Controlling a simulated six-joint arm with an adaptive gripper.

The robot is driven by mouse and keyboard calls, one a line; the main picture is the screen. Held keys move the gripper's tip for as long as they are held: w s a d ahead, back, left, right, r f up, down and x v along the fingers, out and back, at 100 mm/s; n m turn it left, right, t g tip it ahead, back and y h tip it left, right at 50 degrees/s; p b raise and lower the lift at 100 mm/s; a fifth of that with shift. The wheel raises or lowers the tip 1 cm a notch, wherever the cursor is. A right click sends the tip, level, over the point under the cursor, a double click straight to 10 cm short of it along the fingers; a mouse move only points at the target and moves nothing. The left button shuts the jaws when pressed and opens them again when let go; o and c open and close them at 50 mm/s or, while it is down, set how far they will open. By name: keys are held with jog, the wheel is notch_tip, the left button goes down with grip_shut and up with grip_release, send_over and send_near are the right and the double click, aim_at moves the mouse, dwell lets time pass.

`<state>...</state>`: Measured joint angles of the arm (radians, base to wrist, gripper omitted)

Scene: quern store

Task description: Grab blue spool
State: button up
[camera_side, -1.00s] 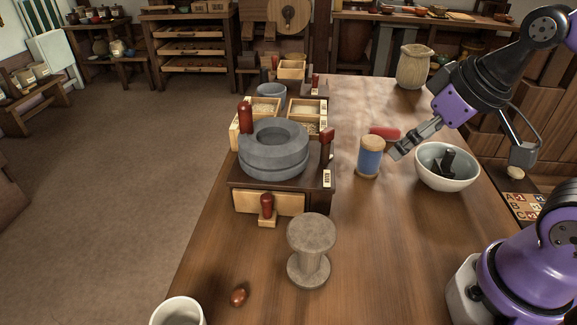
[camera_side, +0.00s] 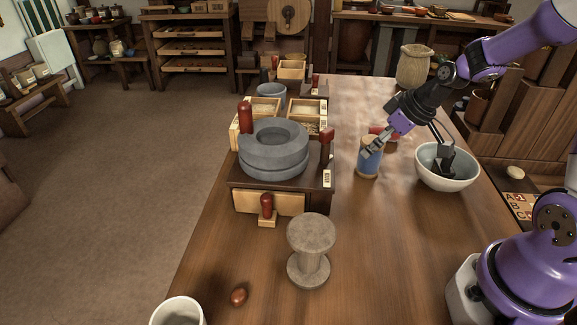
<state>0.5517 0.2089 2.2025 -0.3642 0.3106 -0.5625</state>
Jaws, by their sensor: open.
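The blue spool (camera_side: 368,163) stands upright on the wooden table, with blue thread between pale wooden ends. It is right of the stone quern.
A grey stone quern (camera_side: 273,150) on a dark box stands left of the spool. A pale bowl (camera_side: 447,170) stands close on the right. A red object (camera_side: 384,131) lies behind, partly hidden. An empty wooden spool (camera_side: 311,247) stands in front. Bare table (camera_side: 390,235) lies between.

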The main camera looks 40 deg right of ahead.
jog(key=x, duration=0.5)
jog(key=shift+d+f, duration=0.15)
jog(key=shift+d, duration=0.2)
jog(key=shift+c, duration=0.4)
jog(key=c, duration=1)
